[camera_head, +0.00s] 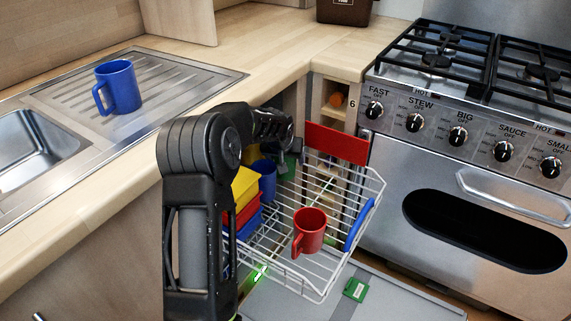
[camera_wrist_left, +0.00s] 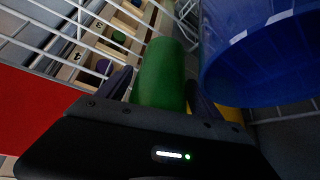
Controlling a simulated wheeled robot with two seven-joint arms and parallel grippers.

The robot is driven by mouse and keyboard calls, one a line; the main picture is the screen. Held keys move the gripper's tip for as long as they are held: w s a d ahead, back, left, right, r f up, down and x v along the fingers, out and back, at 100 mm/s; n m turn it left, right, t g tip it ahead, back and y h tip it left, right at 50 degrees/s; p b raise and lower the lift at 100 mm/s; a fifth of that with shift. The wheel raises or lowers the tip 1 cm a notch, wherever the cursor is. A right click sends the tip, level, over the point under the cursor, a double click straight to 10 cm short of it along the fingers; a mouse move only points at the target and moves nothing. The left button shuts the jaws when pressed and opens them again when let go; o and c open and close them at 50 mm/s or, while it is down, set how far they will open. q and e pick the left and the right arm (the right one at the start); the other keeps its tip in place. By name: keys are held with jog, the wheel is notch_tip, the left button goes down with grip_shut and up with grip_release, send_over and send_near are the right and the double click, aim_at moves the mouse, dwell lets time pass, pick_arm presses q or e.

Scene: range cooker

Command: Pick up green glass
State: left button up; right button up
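The green glass (camera_wrist_left: 163,70) stands between the two fingers of my left gripper (camera_wrist_left: 158,80) in the left wrist view. The fingers lie close along both its sides; whether both press on it I cannot tell. In the head view, part of the green glass (camera_head: 288,168) shows in the dishwasher rack below my left gripper (camera_head: 294,150), partly hidden by my left arm. My right gripper is in neither view.
A blue cup (camera_wrist_left: 262,50) is close beside the glass. A blue mug (camera_head: 119,87) stands on the drainer.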

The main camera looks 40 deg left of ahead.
pick_arm(q)
jog(key=c, duration=1.4)
jog(key=shift+o, duration=0.2)
jog(key=shift+r, duration=0.15)
jog(key=shift+r, duration=0.5)
jog(key=shift+d+r+p, duration=0.15)
jog(key=shift+r+p, duration=0.05)
jog(key=shift+r, duration=0.4)
jog(key=shift+d+r+p, duration=0.15)
jog(key=shift+r+p, duration=0.05)
jog(key=shift+r, duration=0.4)
jog(key=s+d+b, duration=0.1)
jog(key=s+d, duration=0.2)
jog(key=d, duration=0.5)
jog(key=s+d+b, duration=0.1)
jog(key=s+d, duration=0.3)
jog(key=d, duration=0.4)
jog(key=shift+f, duration=0.1)
